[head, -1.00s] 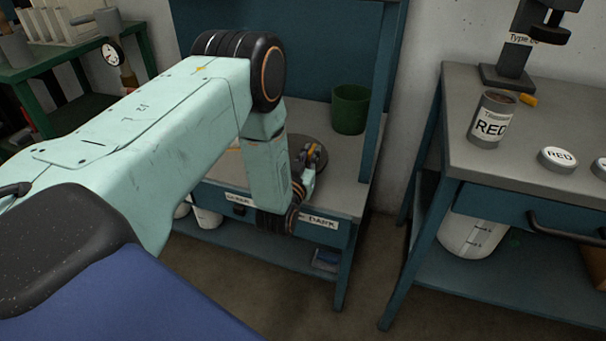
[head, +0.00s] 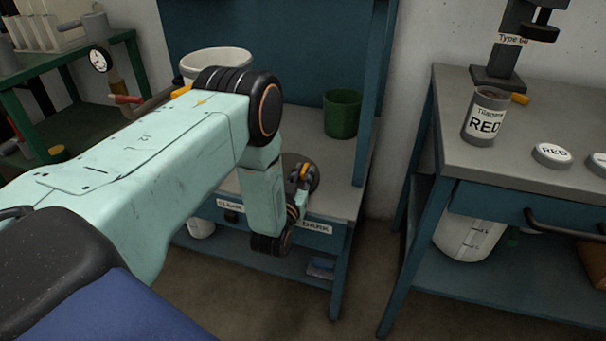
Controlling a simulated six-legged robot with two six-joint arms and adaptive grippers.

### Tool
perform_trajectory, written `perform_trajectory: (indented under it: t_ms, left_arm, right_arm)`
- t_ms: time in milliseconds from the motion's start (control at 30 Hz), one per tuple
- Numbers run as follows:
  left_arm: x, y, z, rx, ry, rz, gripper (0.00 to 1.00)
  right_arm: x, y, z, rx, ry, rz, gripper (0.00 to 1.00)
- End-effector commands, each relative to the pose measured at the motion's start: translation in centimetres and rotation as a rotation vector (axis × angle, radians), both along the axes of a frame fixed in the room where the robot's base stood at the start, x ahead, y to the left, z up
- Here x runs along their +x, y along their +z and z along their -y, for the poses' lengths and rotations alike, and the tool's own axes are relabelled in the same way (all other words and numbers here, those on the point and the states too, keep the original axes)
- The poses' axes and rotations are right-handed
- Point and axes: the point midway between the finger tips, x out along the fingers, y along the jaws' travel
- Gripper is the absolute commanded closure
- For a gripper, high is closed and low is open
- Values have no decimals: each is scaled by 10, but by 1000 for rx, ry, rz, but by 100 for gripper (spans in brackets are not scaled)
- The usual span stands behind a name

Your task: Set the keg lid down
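The keg lid looks like a dark round disc (head: 313,178) over the front part of the left bench top, above the label marked DARK. My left gripper (head: 301,181) comes down over the disc, with its orange-marked fingers at the middle. The fingers appear closed on the lid, though my arm link hides part of both. I cannot tell whether the lid touches the bench top or hangs just above it. My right gripper is not in view.
A green cup (head: 342,114) stands behind the lid on the bench (head: 340,190). A pale bucket (head: 216,60) stands at the back left. The right bench (head: 520,165) holds a RED can (head: 484,115) and white lids (head: 552,154). Bench top right of the lid is clear.

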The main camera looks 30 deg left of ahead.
Motion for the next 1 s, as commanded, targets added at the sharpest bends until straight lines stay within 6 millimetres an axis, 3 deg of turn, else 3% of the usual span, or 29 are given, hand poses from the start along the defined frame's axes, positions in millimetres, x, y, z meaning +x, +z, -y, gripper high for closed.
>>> perform_trajectory:
  t_ms: [133,533,1000]
  left_arm:
    - [0,0,0,0,0,0,65]
    - [-2,5,1,0,0,-1,65]
    - [-90,5,23,0,-1,-4,65]
  right_arm:
    - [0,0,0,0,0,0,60]
    - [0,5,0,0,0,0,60]
    - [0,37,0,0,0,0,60]
